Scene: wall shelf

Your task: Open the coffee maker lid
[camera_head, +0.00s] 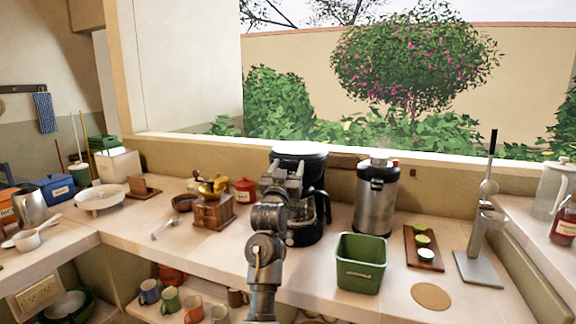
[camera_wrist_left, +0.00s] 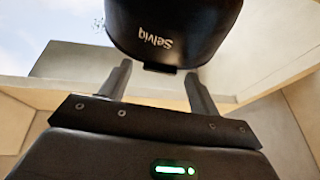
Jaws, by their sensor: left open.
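The black coffee maker (camera_head: 306,168) stands on the counter against the low wall, with its pale-topped lid (camera_head: 300,148) lying closed. Its handle and carafe show on the right side, and my left arm hides part of its front. My left gripper (camera_head: 284,170) is in front of the upper part, just below the lid. In the left wrist view the coffee maker's black top part (camera_wrist_left: 170,25) with upside-down lettering and a small tab lies just beyond the open fingers (camera_wrist_left: 158,82). The fingers hold nothing; whether one touches the machine, I cannot tell. My right gripper is not in view.
A steel canister (camera_head: 375,197) and a green bin (camera_head: 361,264) stand to the right. A wooden grinder (camera_head: 213,211) and a red jar (camera_head: 245,190) stand to the left. Several mugs (camera_head: 170,301) sit on the shelf below. Free counter lies at front left.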

